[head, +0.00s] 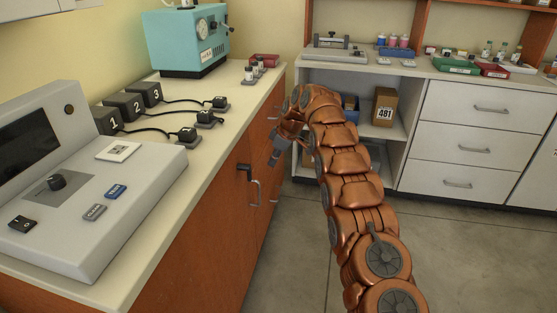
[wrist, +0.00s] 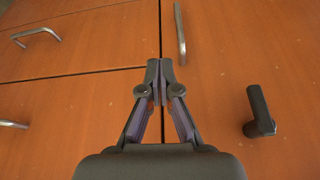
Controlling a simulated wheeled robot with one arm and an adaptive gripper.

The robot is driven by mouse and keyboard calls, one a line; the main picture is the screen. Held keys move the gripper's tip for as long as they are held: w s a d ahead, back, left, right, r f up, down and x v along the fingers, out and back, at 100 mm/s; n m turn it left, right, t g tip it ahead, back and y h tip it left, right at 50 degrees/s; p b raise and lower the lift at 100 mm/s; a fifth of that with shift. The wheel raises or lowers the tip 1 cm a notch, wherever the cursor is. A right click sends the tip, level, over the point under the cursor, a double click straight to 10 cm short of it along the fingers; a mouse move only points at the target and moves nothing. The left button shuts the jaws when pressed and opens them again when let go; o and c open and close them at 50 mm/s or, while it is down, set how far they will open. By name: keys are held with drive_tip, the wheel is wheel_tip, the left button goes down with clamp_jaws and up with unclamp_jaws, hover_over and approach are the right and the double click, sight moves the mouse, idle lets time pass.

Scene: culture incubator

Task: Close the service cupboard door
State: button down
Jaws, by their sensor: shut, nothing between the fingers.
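The service cupboard is probably part of the orange-brown fronts under the left counter; which panel is its door is not clear. A front (head: 222,205) carries a black lever latch (head: 244,172) and a bar handle (head: 256,193). In the wrist view, the brown panels (wrist: 70,110) fill the picture, with the black latch (wrist: 260,112) at right and a metal handle (wrist: 180,30) above. The panels look nearly flush; whether a door is ajar I cannot tell. My gripper (wrist: 160,65) is shut and empty, in front of a panel seam; contact is unclear. It shows by the fronts in the head view (head: 276,155).
The left counter (head: 215,130) holds a control console (head: 120,185), numbered black blocks (head: 125,107) and a teal device (head: 185,42). At the back, an open shelf bay holds a box marked 481 (head: 384,106), beside white drawers (head: 468,145). The grey floor (head: 460,250) is clear at right.

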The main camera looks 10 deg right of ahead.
idle(0.4)
drive_tip(key=s+d+r, duration=0.3)
drive_tip(key=d+r, duration=0.4)
drive_tip(key=r, duration=0.2)
drive_tip(key=s+a+r+m+g, duration=0.1)
drive_tip(key=s+a+r+m, duration=0.1)
drive_tip(key=s+r+m, duration=0.45)
drive_tip(key=s+d+f+m+g+h, duration=0.1)
drive_tip(key=s+f+m, duration=0.15)
drive_tip(key=s, duration=1.45)
drive_tip(key=s+f+m+g+h, duration=0.15)
drive_tip(key=s+f, duration=0.25)
drive_tip(key=s, duration=1.3)
drive_tip(key=s+d+f+m+g+h, duration=0.1)
drive_tip(key=s+f+m+h, duration=0.15)
drive_tip(key=s, duration=1.45)
wheel_tip(320, 180, up, 23)
drive_tip(key=s+y+p, duration=0.1)
drive_tip(key=p, duration=2.1)
drive_tip(key=shift+f+t+p, duration=0.15)
drive_tip(key=shift+t+p, duration=0.15)
drive_tip(key=shift+t, duration=0.05)
